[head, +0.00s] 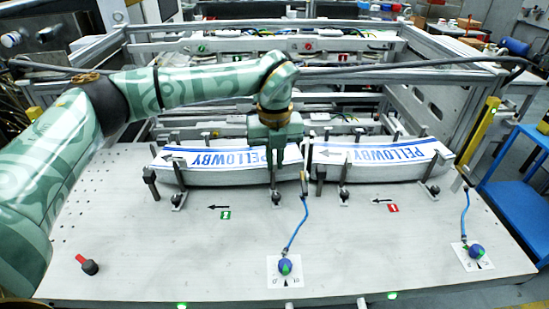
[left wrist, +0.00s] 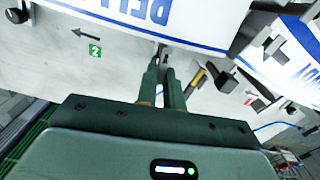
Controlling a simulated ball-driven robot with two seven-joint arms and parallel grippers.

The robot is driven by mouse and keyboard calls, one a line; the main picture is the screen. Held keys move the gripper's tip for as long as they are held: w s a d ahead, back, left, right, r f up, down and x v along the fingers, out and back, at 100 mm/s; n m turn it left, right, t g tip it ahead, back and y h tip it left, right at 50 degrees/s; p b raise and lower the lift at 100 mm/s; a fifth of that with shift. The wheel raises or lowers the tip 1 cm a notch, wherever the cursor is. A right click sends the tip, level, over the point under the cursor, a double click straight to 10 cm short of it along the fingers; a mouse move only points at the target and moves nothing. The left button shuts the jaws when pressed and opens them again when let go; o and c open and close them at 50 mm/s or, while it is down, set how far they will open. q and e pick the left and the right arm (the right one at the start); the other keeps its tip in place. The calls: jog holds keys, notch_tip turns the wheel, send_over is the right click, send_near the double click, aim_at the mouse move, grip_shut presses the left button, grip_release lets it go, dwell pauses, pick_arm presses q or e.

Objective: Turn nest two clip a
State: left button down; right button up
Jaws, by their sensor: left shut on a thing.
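Nest two, marked by a green "2" sign (head: 225,215), holds a stack of white labels (head: 205,160) printed PELLOWBY in blue. Dark clips stand along its front edge, one at the left (head: 178,200) and one at the right (head: 276,198). My left gripper (head: 274,182) points down at the right-hand clip. In the left wrist view my left gripper (left wrist: 160,75) is shut on the dark upper part of this clip (left wrist: 161,52), in front of the label stack (left wrist: 120,12). The fingers hide part of it. No lettering on the clips is readable. My right gripper is not in view.
A second nest with a red sign (head: 393,208) holds another label stack (head: 380,160) at right. A blue hose (head: 296,228) with a yellow-tipped end stands close right of my left gripper. Blue knobs (head: 285,266) and a red-handled part (head: 88,265) are at the front. The table front is mostly clear.

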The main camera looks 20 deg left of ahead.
aim_at(275, 162)
pick_arm(q)
jog(key=c, duration=1.5)
grip_release()
jog(key=shift+r, duration=0.1)
jog(key=shift+r, duration=0.1)
notch_tip(275, 162, up, 16)
jog(key=shift+r+b, duration=0.1)
jog(key=shift+b, duration=0.7)
